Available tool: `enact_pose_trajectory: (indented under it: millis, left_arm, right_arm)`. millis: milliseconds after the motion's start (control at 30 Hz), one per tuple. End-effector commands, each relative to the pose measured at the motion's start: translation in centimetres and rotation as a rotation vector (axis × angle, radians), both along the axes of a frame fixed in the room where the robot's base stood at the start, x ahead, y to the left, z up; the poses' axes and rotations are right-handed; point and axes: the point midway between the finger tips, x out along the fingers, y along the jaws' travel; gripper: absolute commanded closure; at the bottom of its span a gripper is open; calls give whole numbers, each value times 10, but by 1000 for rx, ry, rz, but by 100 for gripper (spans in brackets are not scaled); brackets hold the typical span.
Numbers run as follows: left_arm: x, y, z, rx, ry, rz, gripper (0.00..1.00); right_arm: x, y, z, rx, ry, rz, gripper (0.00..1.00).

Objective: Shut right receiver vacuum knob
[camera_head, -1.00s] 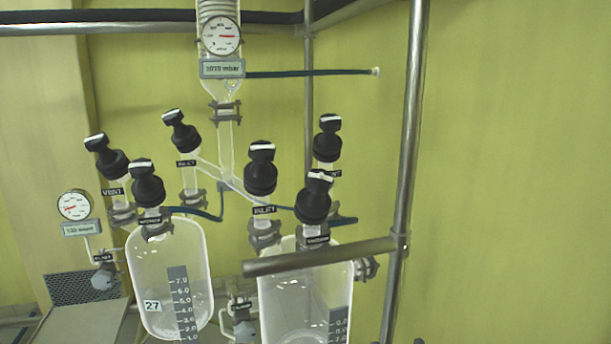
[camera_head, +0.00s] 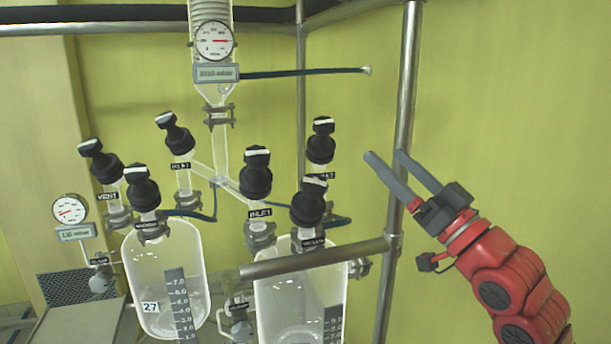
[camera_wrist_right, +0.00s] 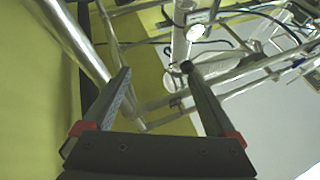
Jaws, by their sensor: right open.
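The right receiver (camera_head: 290,300) is a clear glass vessel with a graduated scale, behind a horizontal steel bar. Its vacuum knob (camera_head: 308,203) is the black, white-topped knob at its front, above a small dark label. The inlet knob (camera_head: 256,172) stands to its left and a vent knob (camera_head: 320,140) behind it. My right gripper (camera_head: 384,154) is open and empty, to the right of these knobs by the upright steel post, with a gap to the vacuum knob. In the right wrist view its two fingers (camera_wrist_right: 157,69) are spread with nothing between them. My left gripper is not in view.
The upright steel post (camera_head: 402,110) and the horizontal bar (camera_head: 315,257) stand close to the right receiver. The left receiver (camera_head: 160,260) has its own black knobs. A gauge (camera_head: 212,41) hangs above.

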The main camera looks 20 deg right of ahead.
Motion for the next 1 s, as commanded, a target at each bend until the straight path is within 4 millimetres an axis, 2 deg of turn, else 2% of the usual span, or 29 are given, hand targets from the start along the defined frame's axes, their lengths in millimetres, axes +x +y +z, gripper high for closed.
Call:
enact_pose_trajectory:
  millis: [33,133,300,433,633,800,1000]
  left_arm:
    - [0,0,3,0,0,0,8]
    - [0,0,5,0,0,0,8]
    - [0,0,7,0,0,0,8]
    - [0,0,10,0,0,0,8]
    - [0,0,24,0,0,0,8]
    - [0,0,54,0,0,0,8]
    - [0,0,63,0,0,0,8]
  right_arm:
    - [-9,16,-1,-106,62,-11,8]
    - [-17,37,-25,-279,201,-43,8]
    - [-25,43,-57,-438,342,-106,8]
    - [-22,44,-64,-466,374,-118,8]
    - [1,53,-61,-462,373,-114,8]
    - [29,63,-57,-460,375,-113,8]
    - [62,76,-61,-464,371,-112,8]
